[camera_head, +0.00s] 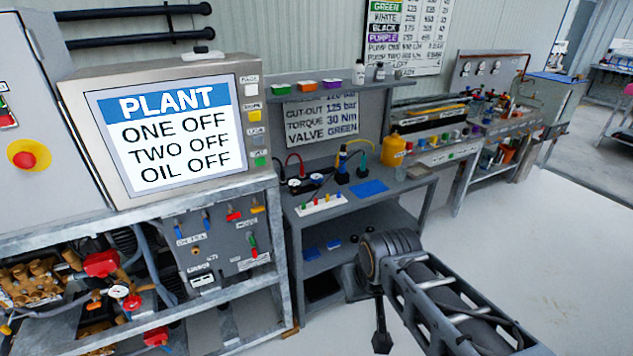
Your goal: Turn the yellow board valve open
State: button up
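The yellow board valve (257,206) is a small yellow handle at the upper right of the grey valve board (212,262), under the big screen. A red-handled valve (234,215) sits just left of it, and blue-handled valves (181,230) are further left. A green and red handle (253,248) is below it. My arm reaches in from the lower right. What looks like the dark end of my gripper (381,341) hangs low in front of the bench, well right of and below the yellow valve, apart from it. Its fingers are too small and dark to read.
The screen (165,130) reads PLANT, ONE OFF, TWO OFF, OIL OFF. A steel frame (150,215) surrounds the board, with pumps and hoses (110,285) at lower left. A workbench (400,185) stands right of the board. Open floor (560,260) lies to the right.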

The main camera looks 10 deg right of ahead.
aim_at(258, 208)
jog(key=z, duration=0.05)
jog(key=k, duration=0.35)
jog(key=u, duration=0.4)
jog(key=i, duration=0.85)
jog(key=u, duration=0.2)
jog(key=k, duration=0.5)
jog(key=u, duration=1.45)
jog(key=i, duration=0.9)
jog(key=z, duration=1.7)
